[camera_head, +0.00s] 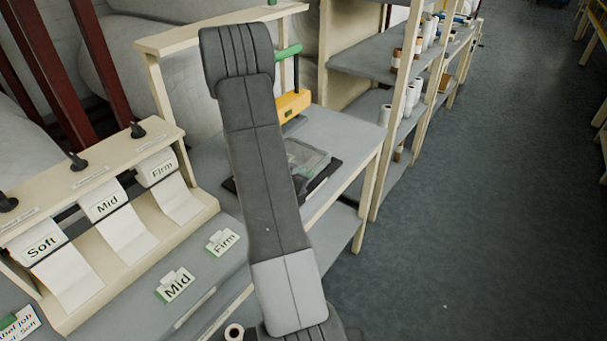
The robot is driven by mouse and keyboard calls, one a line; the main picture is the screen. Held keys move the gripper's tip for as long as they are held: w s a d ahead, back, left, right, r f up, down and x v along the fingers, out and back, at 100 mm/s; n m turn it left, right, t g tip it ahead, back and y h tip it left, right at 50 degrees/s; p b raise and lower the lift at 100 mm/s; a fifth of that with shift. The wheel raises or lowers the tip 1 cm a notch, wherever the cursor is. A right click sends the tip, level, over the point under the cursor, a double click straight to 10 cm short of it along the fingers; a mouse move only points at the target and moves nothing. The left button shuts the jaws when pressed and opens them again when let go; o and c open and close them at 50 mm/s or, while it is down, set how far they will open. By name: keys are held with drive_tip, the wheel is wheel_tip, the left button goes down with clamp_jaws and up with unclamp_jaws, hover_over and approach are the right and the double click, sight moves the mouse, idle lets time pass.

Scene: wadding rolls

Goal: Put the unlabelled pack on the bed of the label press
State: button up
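A translucent grey-green pack (309,157) lies on a dark flat mat or tray (325,176) on the grey bench. My arm hides its left part, and no label shows on the visible part. The label press (293,105) has a yellow body and a green handle (288,51). It stands on the bench behind the pack. Its bed is mostly hidden, with only a small grey part low at its front in sight. My dark grey arm rises across the middle of the view. My gripper cannot be seen.
At left a wooden rack carries label strips marked Soft (41,246), Mid (107,205) and Firm (162,171). Shelves (372,55) stand behind; the right floor is clear.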

drive_tip(key=shift+o, duration=1.1)
drive_tip(key=v, duration=1.2)
drive_tip(key=shift+b, duration=0.4)
